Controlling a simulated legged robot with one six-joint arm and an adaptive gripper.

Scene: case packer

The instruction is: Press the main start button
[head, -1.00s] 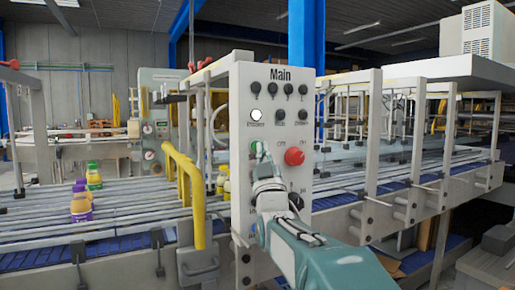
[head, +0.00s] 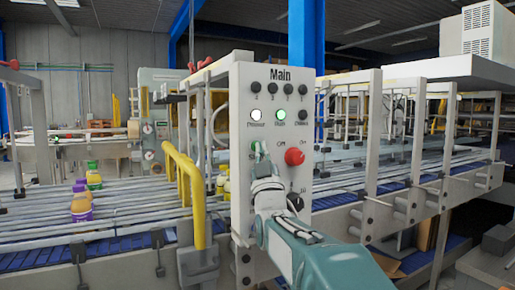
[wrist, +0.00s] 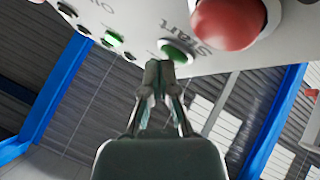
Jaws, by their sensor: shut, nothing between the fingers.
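The grey control panel (head: 240,110) marked "Main" stands in the middle of the head view. Its green start button (head: 254,147) sits at the left, beside a large red button (head: 294,156). In the wrist view the green button (wrist: 177,50) is next to the word "Start". My gripper (wrist: 158,66) is shut and empty, its fingertips at the lower left edge of the green button. I cannot tell whether they touch it. In the head view my gripper (head: 262,160) partly covers the button area. Two lamps are lit, a white one (head: 255,115) and a greenish one (head: 281,115).
A yellow rail (head: 190,195) stands just left of the panel. A conveyor with several bottles (head: 82,207) runs at the left, and metal frames (head: 374,145) stand at the right. The red button is close to my fingertips. A dark knob (head: 295,201) is lower on the panel.

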